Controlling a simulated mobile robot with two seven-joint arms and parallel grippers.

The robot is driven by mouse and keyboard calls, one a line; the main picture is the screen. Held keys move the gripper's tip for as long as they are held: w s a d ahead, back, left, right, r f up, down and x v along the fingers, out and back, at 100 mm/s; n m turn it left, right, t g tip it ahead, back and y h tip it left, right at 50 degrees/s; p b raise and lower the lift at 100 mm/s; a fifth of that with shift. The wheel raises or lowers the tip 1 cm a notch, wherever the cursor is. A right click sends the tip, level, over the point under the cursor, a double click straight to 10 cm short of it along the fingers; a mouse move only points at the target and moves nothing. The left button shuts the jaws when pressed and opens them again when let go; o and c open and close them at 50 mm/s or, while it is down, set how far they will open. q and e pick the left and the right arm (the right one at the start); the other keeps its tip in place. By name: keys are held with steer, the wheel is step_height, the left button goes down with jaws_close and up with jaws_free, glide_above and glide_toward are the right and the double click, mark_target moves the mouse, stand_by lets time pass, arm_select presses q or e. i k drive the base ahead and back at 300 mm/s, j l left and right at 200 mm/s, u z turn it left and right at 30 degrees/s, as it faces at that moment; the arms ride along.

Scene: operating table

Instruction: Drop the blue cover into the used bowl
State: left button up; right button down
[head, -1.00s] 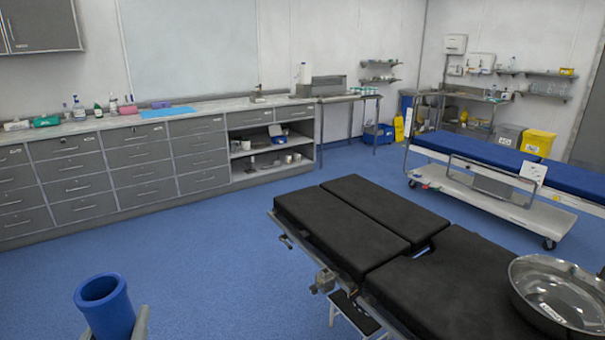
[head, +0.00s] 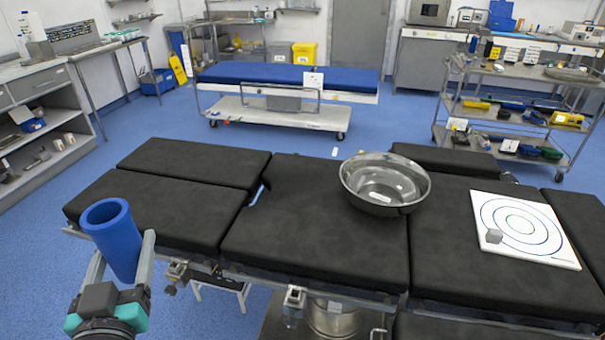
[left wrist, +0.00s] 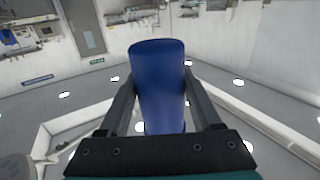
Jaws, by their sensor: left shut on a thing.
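The blue cover (head: 113,240) is a hollow blue cylinder, open at the top. My left gripper (head: 126,268) is shut on it and holds it slightly tilted, at the left front side of the operating table. In the left wrist view the cover (left wrist: 160,85) stands between the two fingers of the gripper (left wrist: 161,100). A shiny metal bowl (head: 386,182), the used bowl by its label-like white tag inside, sits on the black table top, well to the right of the cover. The bowl looks empty apart from that tag. My right gripper is not in view.
The black operating table (head: 310,240) spans the middle. A blue-topped trolley (head: 290,78) and a loaded cart (head: 520,105) stand behind. The table top between cover and bowl is clear.

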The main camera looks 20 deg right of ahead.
mark_target(381, 199)
steer(key=i+j+z, duration=0.1)
steer(key=z, duration=0.4)
steer(key=i+j+z, duration=0.15)
steer(key=z, duration=0.3)
steer(key=j+z, duration=0.15)
steer(key=z, duration=0.35)
steer(key=i+j+z, duration=0.15)
steer(key=z, duration=0.2)
steer(key=i+j+z, duration=0.15)
steer(key=j+z, duration=0.25)
steer(key=i+j+z, duration=0.1)
steer(key=j+z, duration=0.25)
